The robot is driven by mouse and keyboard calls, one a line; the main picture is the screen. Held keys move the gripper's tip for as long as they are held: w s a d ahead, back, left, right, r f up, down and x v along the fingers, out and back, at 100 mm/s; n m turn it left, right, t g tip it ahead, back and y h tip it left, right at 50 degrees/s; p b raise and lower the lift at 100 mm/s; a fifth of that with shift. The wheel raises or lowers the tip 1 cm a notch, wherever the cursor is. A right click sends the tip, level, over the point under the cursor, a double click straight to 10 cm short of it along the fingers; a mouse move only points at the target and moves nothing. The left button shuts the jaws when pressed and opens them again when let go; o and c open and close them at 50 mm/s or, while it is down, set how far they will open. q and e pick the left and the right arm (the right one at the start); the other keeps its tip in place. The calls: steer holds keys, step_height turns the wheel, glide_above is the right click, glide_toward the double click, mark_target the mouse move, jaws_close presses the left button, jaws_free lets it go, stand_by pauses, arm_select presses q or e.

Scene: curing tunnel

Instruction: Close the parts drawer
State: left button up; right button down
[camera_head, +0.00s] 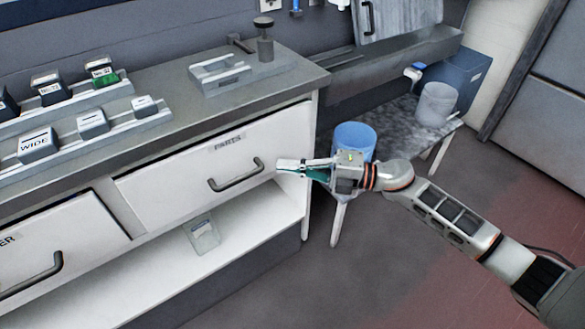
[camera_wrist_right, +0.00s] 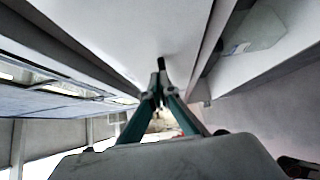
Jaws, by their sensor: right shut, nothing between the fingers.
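The parts drawer (camera_head: 190,172) is a white front labelled PARTS, with a dark bar handle (camera_head: 236,176), under the grey counter in the head view. Its front looks about flush with the cabinet, but I cannot tell whether a small gap remains. My right gripper (camera_head: 280,165) is shut and empty, its tips at the right end of the drawer front, just right of the handle. In the wrist view the closed fingertips (camera_wrist_right: 160,88) point at the white drawer front (camera_wrist_right: 130,35); contact is unclear. My left gripper is not in view.
A second drawer (camera_head: 60,245) with a handle is at lower left. Below is an open shelf (camera_head: 240,225) with a clear packet (camera_head: 202,235). A blue bucket (camera_head: 355,138) stands behind my right gripper. Boxes on racks and a grey fixture (camera_head: 220,75) sit on the counter.

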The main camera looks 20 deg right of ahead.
steer(key=v, duration=0.9)
step_height(320, 180, up, 3)
steer(key=s+a+m+t+p, duration=0.2)
steer(key=m+t+p, duration=0.2)
steer(key=m, duration=0.1)
arm_select(q)
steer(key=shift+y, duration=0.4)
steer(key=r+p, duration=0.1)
steer(key=p, duration=0.2)
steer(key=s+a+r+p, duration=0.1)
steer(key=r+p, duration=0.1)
steer(key=p, duration=0.2)
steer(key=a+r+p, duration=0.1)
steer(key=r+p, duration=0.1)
steer(key=p, duration=0.2)
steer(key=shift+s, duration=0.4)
arm_select(e)
steer(key=s+f+m+h, duration=0.4)
steer(key=s+m, duration=0.3)
steer(key=s, duration=0.2)
steer(key=s+f+m+h, duration=0.5)
steer(key=s+m, duration=0.2)
steer(key=s, duration=0.2)
steer(key=s+d+f+m+g+h, duration=0.1)
steer(key=s+f+m+h, duration=0.3)
steer(key=s+m, duration=0.3)
steer(key=s+f, duration=0.1)
steer(key=s, duration=0.1)
steer(key=shift+s+m+h, duration=0.35)
steer(key=shift+m+h, duration=0.05)
